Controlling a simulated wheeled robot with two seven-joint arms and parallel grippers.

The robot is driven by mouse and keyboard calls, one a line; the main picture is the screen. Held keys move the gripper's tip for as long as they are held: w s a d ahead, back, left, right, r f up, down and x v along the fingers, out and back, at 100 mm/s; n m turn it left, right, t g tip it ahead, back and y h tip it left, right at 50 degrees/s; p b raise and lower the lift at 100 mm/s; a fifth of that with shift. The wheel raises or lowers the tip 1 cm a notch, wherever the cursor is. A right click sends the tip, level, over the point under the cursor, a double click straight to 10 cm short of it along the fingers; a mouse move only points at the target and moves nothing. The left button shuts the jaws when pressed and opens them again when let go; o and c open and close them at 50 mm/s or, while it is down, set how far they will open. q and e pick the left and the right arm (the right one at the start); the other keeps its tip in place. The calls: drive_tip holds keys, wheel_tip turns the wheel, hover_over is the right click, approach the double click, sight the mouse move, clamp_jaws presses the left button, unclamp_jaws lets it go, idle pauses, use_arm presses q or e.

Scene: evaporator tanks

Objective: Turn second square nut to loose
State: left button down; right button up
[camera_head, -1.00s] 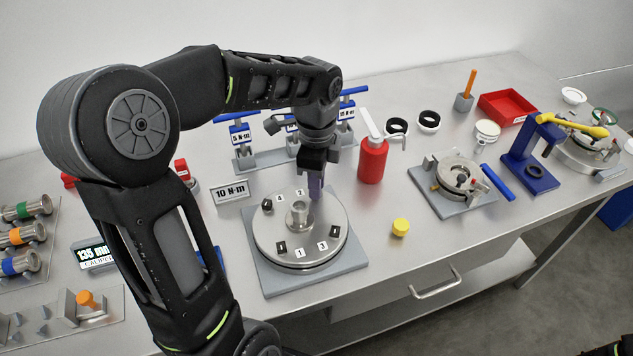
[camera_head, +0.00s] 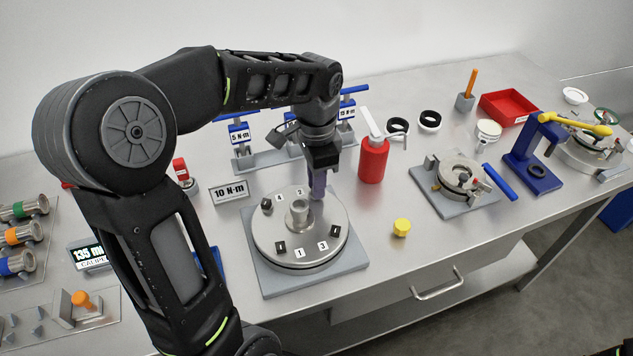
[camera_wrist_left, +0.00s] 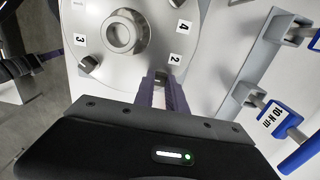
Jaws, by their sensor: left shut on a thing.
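A round steel flange plate (camera_head: 272,226) lies on a grey square base (camera_head: 268,283), with a hub (camera_head: 299,214) at its centre. Labels 1 to 4 and dark square nuts sit around its rim; nuts show near label 1 (camera_head: 280,246), near label 3 (camera_head: 336,231) and near label 4 (camera_head: 266,204). My left gripper (camera_head: 318,194) points down at the rim beside label 2 (camera_head: 299,191). In the left wrist view its fingers (camera_wrist_left: 161,88) are shut around the second square nut (camera_wrist_left: 161,76), which is mostly hidden in the head view.
A red bottle (camera_head: 372,160) and a yellow cap (camera_head: 402,227) stand to the right. Bare table lies around the yellow cap.

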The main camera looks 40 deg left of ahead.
idle(0.4)
use_arm(q)
drive_tip(key=c, duration=1.4)
unclamp_jaws()
drive_tip(key=shift+o, duration=0.2)
drive_tip(key=shift+r, duration=0.15)
wheel_tip(320, 180, up, 8)
drive_tip(key=shift+f+b, duration=0.2)
drive_tip(key=shift+b, duration=0.15)
